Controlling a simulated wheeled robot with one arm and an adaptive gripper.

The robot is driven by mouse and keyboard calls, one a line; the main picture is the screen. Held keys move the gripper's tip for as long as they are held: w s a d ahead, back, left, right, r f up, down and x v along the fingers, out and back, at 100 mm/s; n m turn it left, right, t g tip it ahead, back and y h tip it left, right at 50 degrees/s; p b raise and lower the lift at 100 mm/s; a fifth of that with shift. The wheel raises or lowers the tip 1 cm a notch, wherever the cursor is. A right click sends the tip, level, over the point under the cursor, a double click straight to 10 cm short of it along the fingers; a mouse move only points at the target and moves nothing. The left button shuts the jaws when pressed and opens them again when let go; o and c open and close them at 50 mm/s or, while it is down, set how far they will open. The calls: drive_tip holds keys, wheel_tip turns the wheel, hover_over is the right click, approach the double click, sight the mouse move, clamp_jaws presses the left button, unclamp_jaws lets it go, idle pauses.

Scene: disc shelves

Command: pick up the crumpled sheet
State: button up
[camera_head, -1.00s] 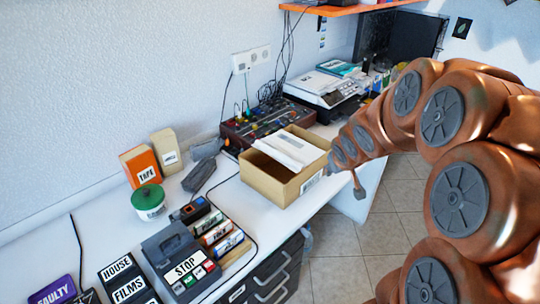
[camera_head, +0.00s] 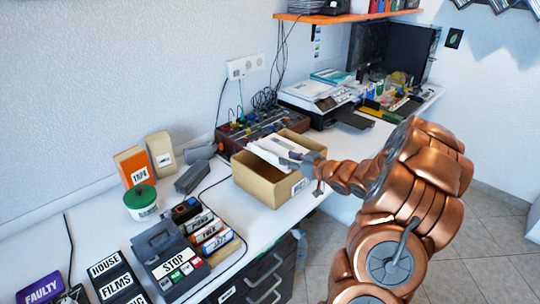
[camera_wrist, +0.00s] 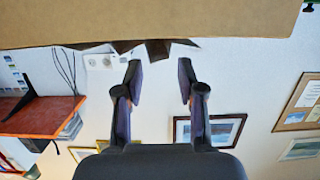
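I cannot make out a clearly crumpled sheet in either view. A cardboard box (camera_head: 262,187) stands on the white desk, with flat white papers or sleeves (camera_head: 280,152) sticking out of its top. My gripper (camera_head: 296,158) is at the right rim of the box, beside the white papers; I cannot tell if it touches them. In the wrist view, which looks upside down, my gripper (camera_wrist: 158,72) has its two dark fingers spread apart with nothing between them. A cardboard wall (camera_wrist: 150,22) fills the top of that view and hides the box's inside.
A control board with knobs (camera_head: 232,138) stands behind the box, and a printer (camera_head: 318,98) beyond it. A STOP machine (camera_head: 172,258), labelled cases (camera_head: 208,232) and a green-lidded tub (camera_head: 141,200) stand left and front. An orange shelf (camera_head: 345,13) hangs above. Floor is free at right.

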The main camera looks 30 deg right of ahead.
sight(271, 154)
drive_tip(key=shift+x, duration=1.55)
drive_tip(key=shift+p+x, duration=0.7)
drive_tip(key=shift+x, duration=1.7)
drive_tip(key=shift+f, duration=0.15)
clamp_jaws()
